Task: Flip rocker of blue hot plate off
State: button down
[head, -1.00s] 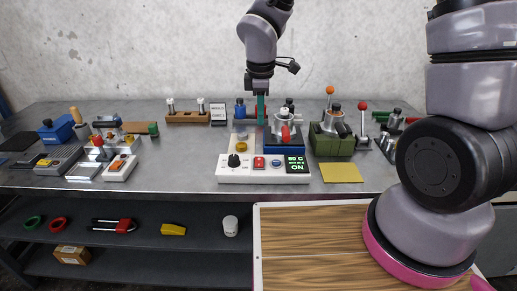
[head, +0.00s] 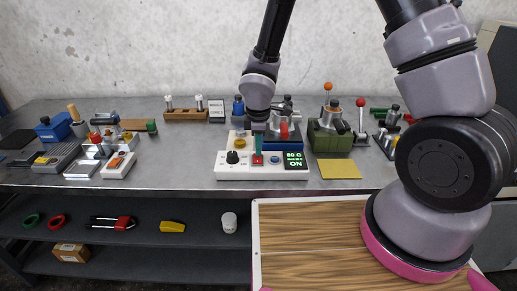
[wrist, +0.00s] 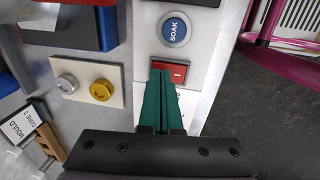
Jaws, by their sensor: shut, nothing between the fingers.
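The blue hot plate (head: 294,141) stands on the bench behind a white control panel (head: 219,172). The panel carries a black knob (head: 232,157), a red rocker, a blue SOAK button (head: 275,160) and a display (head: 295,160) that reads 80 C and ON. The red rocker (wrist: 178,72) shows in the wrist view just beyond my fingertips. My gripper (head: 258,161) is shut and empty, with its green fingers pointing down at the rocker. The fingertips overlap the rocker's near edge in the wrist view (wrist: 161,72); I cannot tell whether they touch it.
A plate with a silver button (wrist: 67,84) and a yellow button (wrist: 101,91) sits beside the panel. A green block fixture (head: 328,141) and a yellow mat (head: 339,168) are to the right.

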jog(key=shift+f, duration=0.3)
jog(key=shift+w+d+f+g, duration=0.15)
jog(key=shift+f+g, duration=0.05)
jog(key=shift+g, duration=0.1)
jog(key=shift+s, duration=0.25)
jog(key=shift+s, duration=0.8)
